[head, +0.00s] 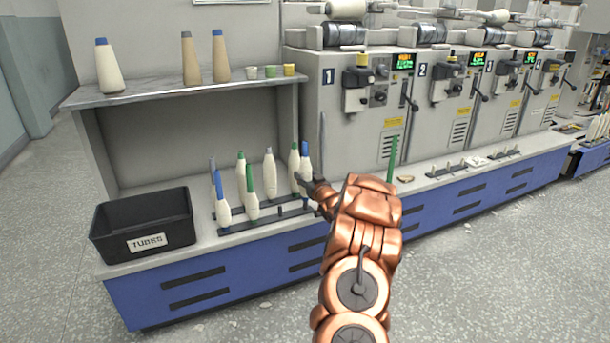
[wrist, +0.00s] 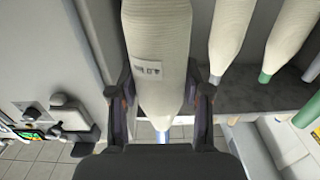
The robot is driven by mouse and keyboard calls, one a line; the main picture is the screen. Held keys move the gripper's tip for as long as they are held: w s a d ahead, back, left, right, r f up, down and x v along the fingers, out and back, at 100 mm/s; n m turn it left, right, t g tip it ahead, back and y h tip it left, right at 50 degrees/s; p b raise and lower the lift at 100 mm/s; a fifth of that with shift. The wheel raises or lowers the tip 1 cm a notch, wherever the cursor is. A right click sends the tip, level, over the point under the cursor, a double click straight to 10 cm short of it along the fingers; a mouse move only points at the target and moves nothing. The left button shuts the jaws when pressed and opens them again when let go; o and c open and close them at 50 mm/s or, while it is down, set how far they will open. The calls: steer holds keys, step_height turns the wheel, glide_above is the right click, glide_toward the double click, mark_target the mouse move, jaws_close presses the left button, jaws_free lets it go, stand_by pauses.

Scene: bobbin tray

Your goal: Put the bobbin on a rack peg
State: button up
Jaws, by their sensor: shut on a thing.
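My gripper (head: 309,188) is shut around a white bobbin with a blue tip (head: 306,162), at the right end of the rack. In the wrist view the fingers (wrist: 160,108) close on both sides of this bobbin (wrist: 155,40), which carries a small printed label. Its blue tip shows below the fingers. Its base is out of the wrist view, so I cannot tell whether it touches a peg. The rack (head: 262,222) has dark rails holding several upright white bobbins with green, blue or grey tips.
A black bin labelled TUBES (head: 105,232) stands left of the rack. A shelf (head: 160,88) above holds cones and small cups. Winding machines (head: 350,125) stand to the right. A green upright (head: 392,158) rises right of my arm.

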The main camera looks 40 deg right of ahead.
steer(key=shift+f+b, duration=0.65)
steer(key=shift+f, duration=0.8)
steer(key=shift+r+p, duration=0.1)
steer(key=shift+p, duration=0.8)
steer(key=shift+f, duration=0.65)
stand_by(0.7)
steer(key=o, duration=0.9)
steer(key=p+v, duration=0.1)
steer(key=v, duration=1)
stand_by(0.8)
